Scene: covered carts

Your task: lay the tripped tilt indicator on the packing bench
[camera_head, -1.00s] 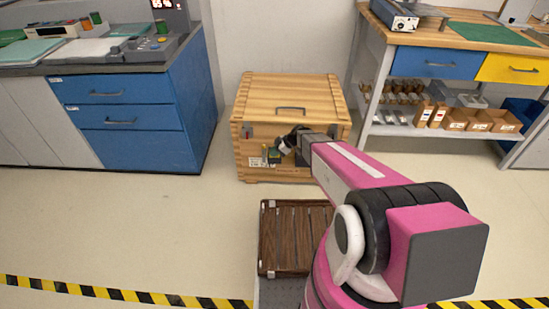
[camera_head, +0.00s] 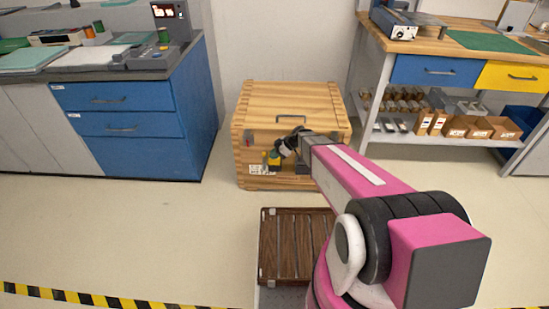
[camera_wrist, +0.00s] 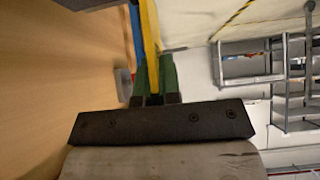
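A wooden crate (camera_head: 290,103) with a handle on its lid stands on the floor ahead. A small red-and-grey piece, which looks like the tilt indicator (camera_head: 249,142), is on its front face at the upper left. My gripper (camera_head: 272,160) is at the crate's front, just right of and below that piece. In the wrist view my gripper (camera_wrist: 152,75) has its coloured fingers alongside a wood surface, with a small grey piece (camera_wrist: 123,86) left of them. I cannot tell whether they touch it or how far apart they are. A wood-topped bench (camera_head: 440,42) stands at right.
A grey-topped bench (camera_head: 110,72) with blue drawers stands at left, its top crowded. The right bench carries a grey device (camera_head: 392,20) and a green mat (camera_head: 482,40); its lower shelf holds cardboard bins (camera_head: 480,127). A brown slatted tray (camera_head: 290,243) is near my base. Floor at left is clear.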

